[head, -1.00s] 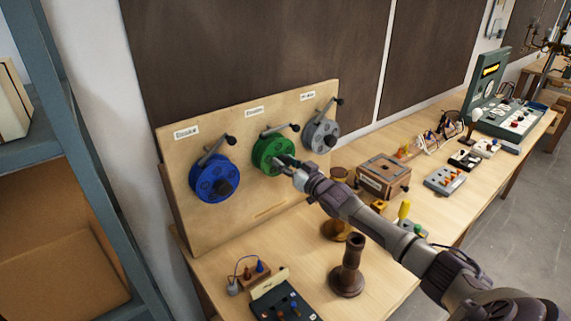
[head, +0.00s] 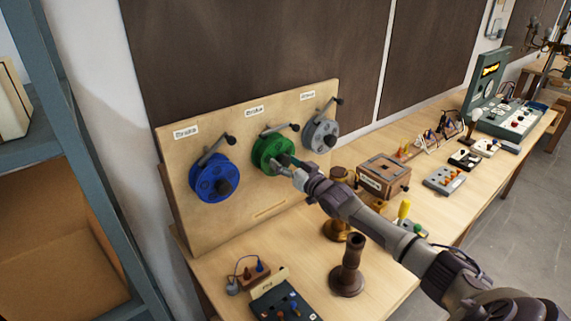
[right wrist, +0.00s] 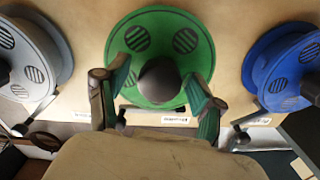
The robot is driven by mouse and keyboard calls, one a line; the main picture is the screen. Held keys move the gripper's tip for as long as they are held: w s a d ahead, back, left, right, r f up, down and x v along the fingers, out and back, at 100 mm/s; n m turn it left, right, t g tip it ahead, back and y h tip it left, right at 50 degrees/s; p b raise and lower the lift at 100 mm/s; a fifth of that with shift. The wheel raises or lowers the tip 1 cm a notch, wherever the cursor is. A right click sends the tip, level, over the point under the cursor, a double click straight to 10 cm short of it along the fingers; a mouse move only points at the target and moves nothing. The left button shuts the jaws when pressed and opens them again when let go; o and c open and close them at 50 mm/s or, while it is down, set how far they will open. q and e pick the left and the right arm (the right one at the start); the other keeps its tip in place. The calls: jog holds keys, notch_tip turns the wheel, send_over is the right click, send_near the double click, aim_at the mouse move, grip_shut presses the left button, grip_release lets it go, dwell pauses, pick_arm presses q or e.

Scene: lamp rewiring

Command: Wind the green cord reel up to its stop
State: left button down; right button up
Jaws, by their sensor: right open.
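The green reel (head: 267,147) is mounted in the middle of an upright wooden board, with a crank arm at its top right. It fills the upper middle of the right wrist view (right wrist: 190,60). Its dark round knob (right wrist: 160,80) stands out towards the camera. My right gripper (head: 283,168) is at the lower right of the reel in the head view. In the right wrist view its open fingers stand apart on either side of the knob. I cannot tell whether either finger touches it. My left gripper is not in view.
A blue reel (head: 209,182) and a grey reel (head: 319,135) flank the green one on the board (head: 240,222). A dark turned wooden stand (head: 348,272) and a wooden box (head: 383,176) are on the bench near my right arm.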

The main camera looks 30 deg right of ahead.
jog(key=s+d, duration=0.1)
jog(key=s, duration=1.1)
dwell(0.5)
